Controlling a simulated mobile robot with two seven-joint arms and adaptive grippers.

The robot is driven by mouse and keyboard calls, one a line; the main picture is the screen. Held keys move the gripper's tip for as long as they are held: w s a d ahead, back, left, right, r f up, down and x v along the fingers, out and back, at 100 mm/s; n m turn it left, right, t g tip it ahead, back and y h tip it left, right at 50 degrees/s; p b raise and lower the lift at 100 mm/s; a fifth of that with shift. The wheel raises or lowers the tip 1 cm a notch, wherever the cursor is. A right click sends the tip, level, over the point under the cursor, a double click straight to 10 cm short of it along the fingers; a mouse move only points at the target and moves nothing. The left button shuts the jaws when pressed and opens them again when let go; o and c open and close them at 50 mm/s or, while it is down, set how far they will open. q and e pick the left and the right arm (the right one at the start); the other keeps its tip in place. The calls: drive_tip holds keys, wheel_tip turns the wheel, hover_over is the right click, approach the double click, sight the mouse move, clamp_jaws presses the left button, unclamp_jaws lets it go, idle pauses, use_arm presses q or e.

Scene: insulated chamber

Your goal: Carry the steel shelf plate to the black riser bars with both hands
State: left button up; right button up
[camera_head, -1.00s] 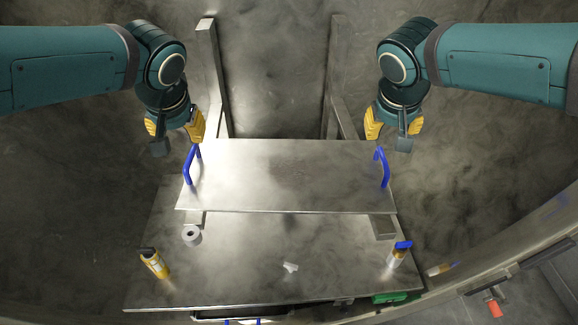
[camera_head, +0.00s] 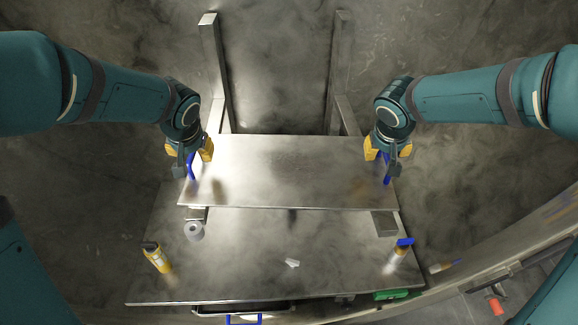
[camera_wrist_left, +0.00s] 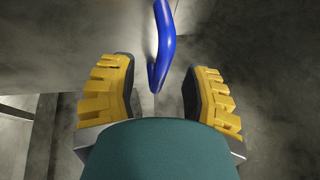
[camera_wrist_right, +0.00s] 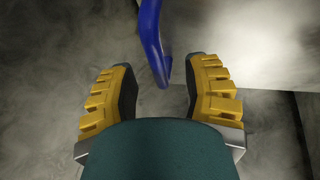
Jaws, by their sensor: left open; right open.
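The steel shelf plate (camera_head: 285,172) lies level in the head view, above the back part of a steel table. A blue handle stands at each end, the left one (camera_head: 191,168) and the right one (camera_head: 387,170). My left gripper (camera_head: 188,158) is open at the left handle. In the left wrist view this handle (camera_wrist_left: 165,45) reaches between the spread yellow fingers, apart from both. My right gripper (camera_head: 381,158) is open at the right handle. No bars clearly black show.
Two long grey bars, left (camera_head: 214,70) and right (camera_head: 337,70), run back behind the plate. Metal blocks (camera_head: 384,224) show at its front corners. On the table (camera_head: 240,270) are a grey roll (camera_head: 194,231), a yellow bottle (camera_head: 158,257) and a blue-topped bottle (camera_head: 398,254).

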use_arm(q)
drive_tip(key=shift+x, duration=0.95)
use_arm(e)
drive_tip(key=shift+x, duration=0.95)
use_arm(q)
clamp_jaws()
use_arm(e)
clamp_jaws()
drive_tip(key=shift+r, duration=0.1)
